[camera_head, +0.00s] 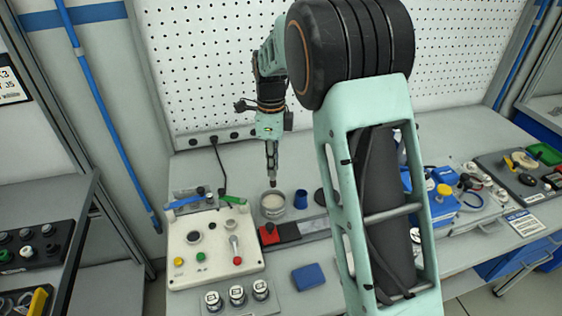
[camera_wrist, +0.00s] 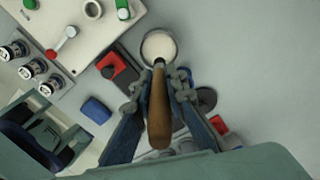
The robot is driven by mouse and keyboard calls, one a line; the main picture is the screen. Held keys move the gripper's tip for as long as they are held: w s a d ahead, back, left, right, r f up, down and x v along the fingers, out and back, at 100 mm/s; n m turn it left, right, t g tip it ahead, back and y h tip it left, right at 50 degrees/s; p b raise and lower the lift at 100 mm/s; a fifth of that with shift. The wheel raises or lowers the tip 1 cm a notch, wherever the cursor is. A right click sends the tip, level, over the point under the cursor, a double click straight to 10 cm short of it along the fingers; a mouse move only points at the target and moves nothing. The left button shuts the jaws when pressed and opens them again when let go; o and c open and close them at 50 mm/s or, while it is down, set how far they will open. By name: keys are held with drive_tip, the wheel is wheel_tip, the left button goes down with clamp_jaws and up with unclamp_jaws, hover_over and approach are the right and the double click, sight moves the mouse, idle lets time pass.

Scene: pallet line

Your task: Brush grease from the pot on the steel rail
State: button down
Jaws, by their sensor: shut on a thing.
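My gripper (camera_head: 271,150) points down above the bench, over the pot (camera_head: 272,203), a round grey tin with pale cream grease. In the wrist view my gripper (camera_wrist: 160,82) is shut on a brush with a brown wooden handle (camera_wrist: 159,120). The brush's far end reaches the near rim of the pot (camera_wrist: 158,39) in that picture; its bristles are not clear, and I cannot tell whether it touches the grease. A grey metal strip (camera_head: 317,223) by the red and black block may be the steel rail; my arm hides part of that area.
A blue cup (camera_head: 300,199) stands right of the pot. The red and black block (camera_head: 281,234) is in front. A pale control panel (camera_head: 212,247) is at left, and a blue block (camera_head: 308,277) lies nearer. A perforated wall (camera_head: 220,80) closes the back.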

sight(273, 180)
drive_tip(key=shift+a+f+b, duration=0.1)
drive_tip(key=shift+f+b, duration=2.2)
drive_tip(key=shift+f, duration=0.75)
drive_tip(key=shift+s+f, duration=0.1)
drive_tip(key=shift+f, duration=0.5)
drive_tip(key=shift+r, duration=0.15)
wheel_tip(273, 180, up, 7)
drive_tip(key=p, duration=0.5)
idle(0.7)
